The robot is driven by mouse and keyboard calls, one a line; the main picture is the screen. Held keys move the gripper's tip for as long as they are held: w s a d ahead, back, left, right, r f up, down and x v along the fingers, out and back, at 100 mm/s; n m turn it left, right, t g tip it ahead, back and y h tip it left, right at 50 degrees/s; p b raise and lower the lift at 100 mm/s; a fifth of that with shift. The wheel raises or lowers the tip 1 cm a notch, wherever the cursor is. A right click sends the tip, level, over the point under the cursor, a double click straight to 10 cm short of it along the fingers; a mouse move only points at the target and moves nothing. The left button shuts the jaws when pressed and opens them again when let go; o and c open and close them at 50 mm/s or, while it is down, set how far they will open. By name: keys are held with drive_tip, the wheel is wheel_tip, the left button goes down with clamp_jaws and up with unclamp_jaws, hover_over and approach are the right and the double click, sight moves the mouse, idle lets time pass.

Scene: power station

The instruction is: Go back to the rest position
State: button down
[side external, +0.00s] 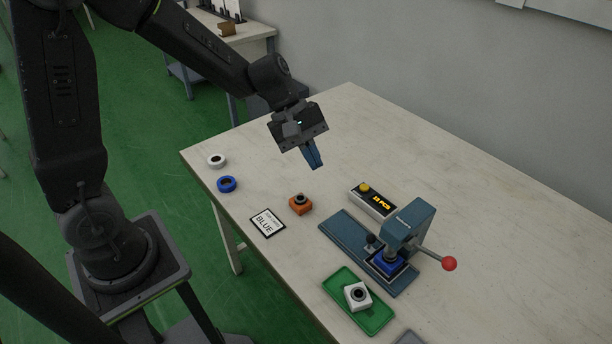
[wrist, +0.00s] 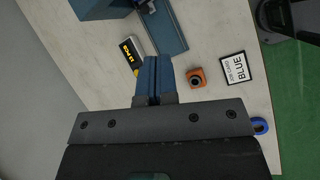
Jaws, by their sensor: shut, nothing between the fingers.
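My gripper (side external: 316,167) is above the table, near its back left part, with its blue fingers pointing down. The fingers are together and nothing is between them. They also show closed in the wrist view (wrist: 152,62). No object on the table touches the gripper. An orange block (side external: 300,204) with a dark round top lies on the table below and left of the fingers in the side view. It also shows in the wrist view (wrist: 196,78).
A blue press (side external: 410,227) with a red-knobbed lever stands right; a blue piece (side external: 388,264) sits in it. A display box (side external: 373,202), a BLUE card (side external: 267,223), a green tray (side external: 378,318) holding a white piece (side external: 358,296), a white ring (side external: 217,161) and a blue ring (side external: 227,184) lie about.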

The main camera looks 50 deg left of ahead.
drive_tip(key=s+a+r+m+t+y, duration=0.2)
drive_tip(key=s+r+m, duration=0.3)
drive_tip(key=s, duration=0.3)
drive_tip(key=s+a+r+m+t+y, duration=0.2)
drive_tip(key=s+r+m+y, duration=0.2)
drive_tip(key=s+m, duration=0.4)
drive_tip(key=shift+v, duration=0.9)
